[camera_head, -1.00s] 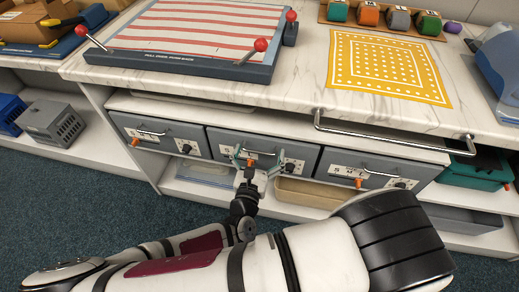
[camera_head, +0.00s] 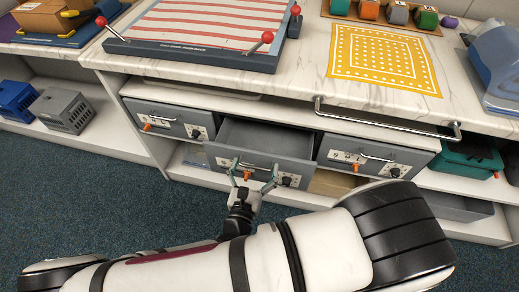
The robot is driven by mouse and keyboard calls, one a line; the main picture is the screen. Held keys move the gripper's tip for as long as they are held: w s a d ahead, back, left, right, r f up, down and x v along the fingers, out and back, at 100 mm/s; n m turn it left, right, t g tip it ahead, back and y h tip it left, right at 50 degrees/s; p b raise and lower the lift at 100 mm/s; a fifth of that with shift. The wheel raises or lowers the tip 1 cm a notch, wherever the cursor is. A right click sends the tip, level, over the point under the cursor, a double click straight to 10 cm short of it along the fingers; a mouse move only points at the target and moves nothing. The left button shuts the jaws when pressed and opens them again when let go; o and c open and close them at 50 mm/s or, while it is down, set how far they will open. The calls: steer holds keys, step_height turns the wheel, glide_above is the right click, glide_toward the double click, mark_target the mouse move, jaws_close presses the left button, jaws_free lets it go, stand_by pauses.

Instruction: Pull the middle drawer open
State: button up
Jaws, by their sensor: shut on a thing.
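The middle drawer (camera_head: 289,168) is grey with a silver bar handle, an orange knob and a white label plate on its front. It stands pulled out from the cabinet, and its inside shows from above and looks empty. My gripper (camera_head: 253,172) is at the front of this drawer, its greenish fingers on either side of the handle, shut on it. The left drawer (camera_head: 170,118) and the right drawer (camera_head: 375,155) are flush in the cabinet. The fingers hide part of the handle and label.
A white marbled counter (camera_head: 305,85) lies above the drawers, with a metal rail (camera_head: 385,122) along its front edge. A blue board with red-knobbed levers (camera_head: 190,50) and a yellow dotted mat (camera_head: 383,57) are on it. Blue carpet (camera_head: 80,190) is clear at left.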

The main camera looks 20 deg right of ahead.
steer(key=p+v, duration=0.1)
steer(key=v, duration=1.4)
steer(key=shift+d, duration=0.3)
steer(key=shift+s+r, duration=0.1)
steer(key=shift+s, duration=0.05)
steer(key=o, duration=1.4)
steer(key=shift+o, duration=0.2)
steer(key=shift+a, duration=0.1)
steer(key=v, duration=0.7)
steer(key=shift+s+a, duration=0.15)
